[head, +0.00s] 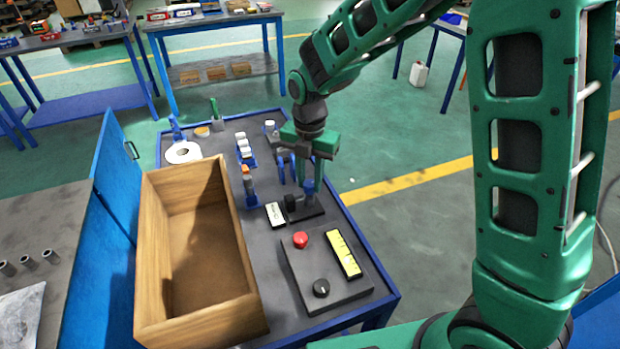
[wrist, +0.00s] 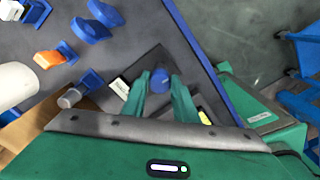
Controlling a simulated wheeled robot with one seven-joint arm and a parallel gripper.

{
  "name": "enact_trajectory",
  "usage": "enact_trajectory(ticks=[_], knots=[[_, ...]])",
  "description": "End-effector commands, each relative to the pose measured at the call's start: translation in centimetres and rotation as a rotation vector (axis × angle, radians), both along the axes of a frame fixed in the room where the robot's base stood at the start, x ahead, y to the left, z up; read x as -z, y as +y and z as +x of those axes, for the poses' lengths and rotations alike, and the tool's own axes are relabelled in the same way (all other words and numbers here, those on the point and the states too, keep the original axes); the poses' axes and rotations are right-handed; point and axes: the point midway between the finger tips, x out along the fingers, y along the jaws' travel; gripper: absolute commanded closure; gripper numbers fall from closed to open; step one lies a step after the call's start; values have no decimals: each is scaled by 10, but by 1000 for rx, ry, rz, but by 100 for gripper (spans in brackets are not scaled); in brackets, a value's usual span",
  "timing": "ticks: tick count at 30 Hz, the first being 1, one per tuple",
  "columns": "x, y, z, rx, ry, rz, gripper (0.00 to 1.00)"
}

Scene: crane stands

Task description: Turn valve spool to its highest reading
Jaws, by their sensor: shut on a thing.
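The valve spool shows as a blue round knob (wrist: 160,79) in the wrist view, standing on a dark base. In the head view its blue top (head: 309,186) shows just below my gripper (head: 307,190), above the black base (head: 311,214). My gripper (wrist: 159,86) points down with its green fingers on either side of the knob, shut on it. A white label plate (head: 275,214) with dark markings lies to the left of the base; it is partly seen in the wrist view (wrist: 121,87). I cannot read any value. The fingers hide part of the spool.
An open wooden box (head: 245,255) stands left of the base. Blue holders and a white roll (head: 183,152) stand behind.

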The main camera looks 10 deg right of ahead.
Motion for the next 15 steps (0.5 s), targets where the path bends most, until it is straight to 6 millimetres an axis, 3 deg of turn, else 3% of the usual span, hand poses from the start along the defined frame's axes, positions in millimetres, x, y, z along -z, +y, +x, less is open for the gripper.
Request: enact_trajectory(ticks=[15], knots=[[-1, 2, 1, 489, -4, 3, 96]])
